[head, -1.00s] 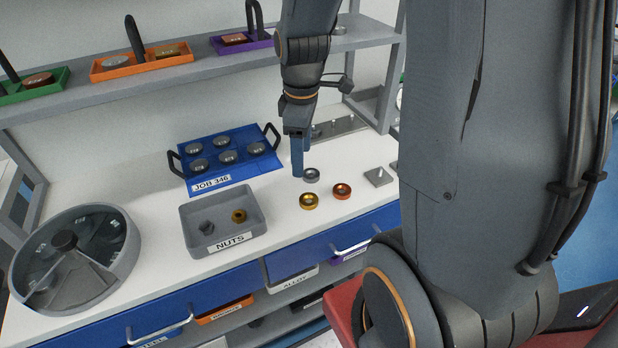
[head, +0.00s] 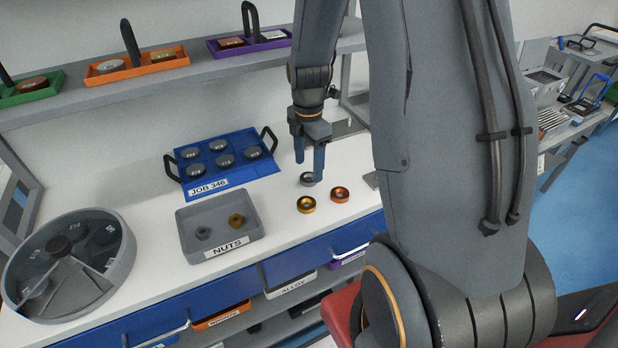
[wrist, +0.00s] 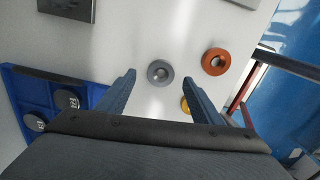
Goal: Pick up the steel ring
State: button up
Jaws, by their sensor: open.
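The steel ring (head: 306,180) is a small grey ring lying flat on the white bench top, partly hidden by a finger in the head view. In the wrist view the steel ring (wrist: 160,72) lies between the lines of the two fingers, a little ahead of the tips. My gripper (head: 309,169) points down over the ring, open and empty. In the wrist view my gripper (wrist: 159,79) shows both blue fingers spread apart. I cannot tell the exact height of the tips above the bench.
A brass ring (head: 306,204) and a copper-coloured ring (head: 340,194) lie close in front and to the right. The grey NUTS tray (head: 222,249), blue JOB 346 tray (head: 225,181) and round divided dish (head: 122,270) stand to the left. A shelf (head: 90,97) runs behind.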

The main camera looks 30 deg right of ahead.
aim_at(309, 172)
jog(key=shift+s+f, duration=0.1)
jog(key=shift+f, duration=1.5)
jog(key=c, duration=1.3)
jog(key=shift+r, duration=0.2)
